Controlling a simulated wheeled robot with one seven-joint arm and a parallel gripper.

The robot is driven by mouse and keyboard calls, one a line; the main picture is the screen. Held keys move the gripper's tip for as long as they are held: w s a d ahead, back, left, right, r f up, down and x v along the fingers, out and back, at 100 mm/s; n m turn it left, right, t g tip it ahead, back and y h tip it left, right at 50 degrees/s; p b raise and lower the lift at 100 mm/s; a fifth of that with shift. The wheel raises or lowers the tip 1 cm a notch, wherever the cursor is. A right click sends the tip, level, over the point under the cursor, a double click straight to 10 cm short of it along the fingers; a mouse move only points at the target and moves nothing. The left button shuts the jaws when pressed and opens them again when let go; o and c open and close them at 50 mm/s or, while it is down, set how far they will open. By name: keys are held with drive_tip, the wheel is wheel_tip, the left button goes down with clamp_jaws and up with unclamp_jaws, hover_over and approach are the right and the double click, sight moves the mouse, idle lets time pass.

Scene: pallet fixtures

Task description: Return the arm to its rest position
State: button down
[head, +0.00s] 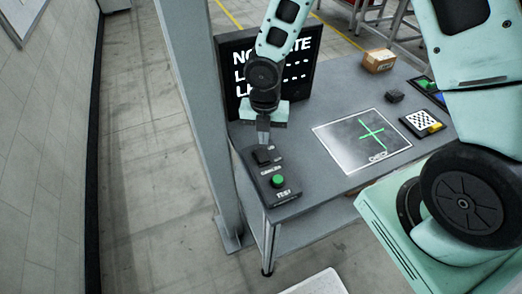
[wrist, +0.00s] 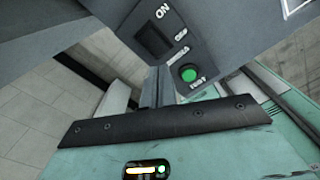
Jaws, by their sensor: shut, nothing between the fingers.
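My gripper (head: 263,137) is shut and empty, pointing down just behind the control box (head: 290,197) at the table's left corner. The box carries a dark rocker switch (head: 262,157) and a green button (head: 278,181) marked TEST. In the wrist view my closed fingers (wrist: 158,88) show close to the box, with the switch (wrist: 154,40) and the green button (wrist: 188,73) beyond them. I cannot tell whether the fingertips touch the box.
A black screen (head: 303,75) stands behind my arm, partly hidden by it. A grey post (head: 193,110) rises left of the table. On the table (head: 330,104) are a mat with a green cross (head: 335,142), a checkered board (head: 421,122), a small dark block (head: 394,96) and a cardboard box (head: 378,61).

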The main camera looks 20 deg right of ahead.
idle(0.4)
drive_tip(key=s+a+r+m+b, duration=0.3)
drive_tip(key=s+r+m+b, duration=0.1)
drive_tip(key=s+m, duration=0.6)
drive_tip(key=s+a+r+m+b, duration=0.3)
drive_tip(key=s+r+m+b, duration=0.2)
drive_tip(key=s+m, duration=0.5)
drive_tip(key=shift+a+m+y+b, duration=0.15)
drive_tip(key=shift+m+y+b, duration=0.2)
drive_tip(key=shift+m, duration=0.85)
